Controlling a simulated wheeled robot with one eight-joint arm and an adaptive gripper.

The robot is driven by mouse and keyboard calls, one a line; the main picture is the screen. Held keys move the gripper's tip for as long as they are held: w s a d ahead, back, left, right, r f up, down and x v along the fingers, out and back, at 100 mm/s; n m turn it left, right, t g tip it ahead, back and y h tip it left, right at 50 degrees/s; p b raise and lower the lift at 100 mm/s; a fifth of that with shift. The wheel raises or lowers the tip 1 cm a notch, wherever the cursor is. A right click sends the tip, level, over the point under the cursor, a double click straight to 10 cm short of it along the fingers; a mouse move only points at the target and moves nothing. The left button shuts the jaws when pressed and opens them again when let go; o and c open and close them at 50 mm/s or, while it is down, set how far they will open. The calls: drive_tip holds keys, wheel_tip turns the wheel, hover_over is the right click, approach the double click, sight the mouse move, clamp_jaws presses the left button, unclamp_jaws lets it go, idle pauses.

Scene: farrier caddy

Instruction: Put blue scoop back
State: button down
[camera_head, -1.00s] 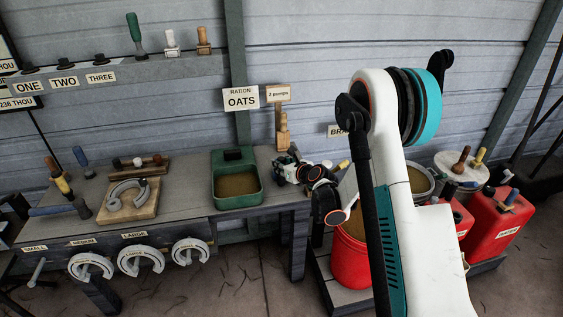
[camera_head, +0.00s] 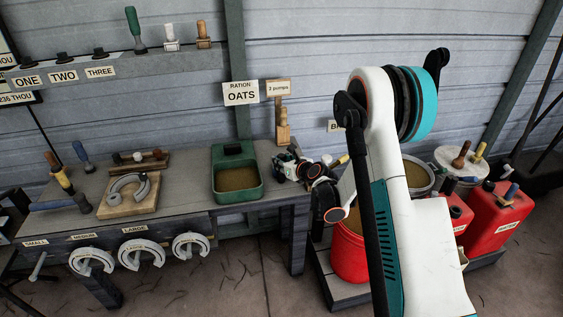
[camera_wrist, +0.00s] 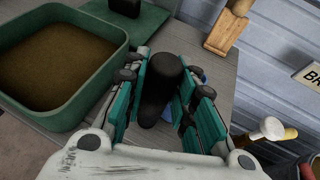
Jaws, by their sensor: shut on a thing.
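My gripper (camera_wrist: 165,95) is shut on a black, rounded handle (camera_wrist: 158,85) between its teal pads in the wrist view. A small blue patch (camera_wrist: 198,74) shows just right of the handle, partly behind the fingers; I cannot tell whether it is the bowl of the blue scoop. In the head view my gripper (camera_head: 290,167) is over the right end of the bench, just right of the green oats bin (camera_head: 216,190). The held thing is too small to make out there.
The grey bench (camera_head: 190,180) also bears a horseshoe on a wooden block (camera_head: 128,205). An oats sign (camera_head: 240,93) is above the bin. A wooden stand (camera_head: 282,130) is at the back. A red bucket (camera_head: 350,255) and red cans (camera_head: 497,222) stand to the right.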

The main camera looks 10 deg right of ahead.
drive_tip(key=shift+f, duration=0.2)
drive_tip(key=c, duration=1.2)
unclamp_jaws()
drive_tip(key=shift+c, duration=0.2)
drive_tip(key=shift+s, duration=0.1)
drive_tip(key=v, duration=1.1)
drive_tip(key=shift+s+r, duration=0.2)
drive_tip(key=shift+s, duration=0.15)
drive_tip(key=shift+d, duration=0.1)
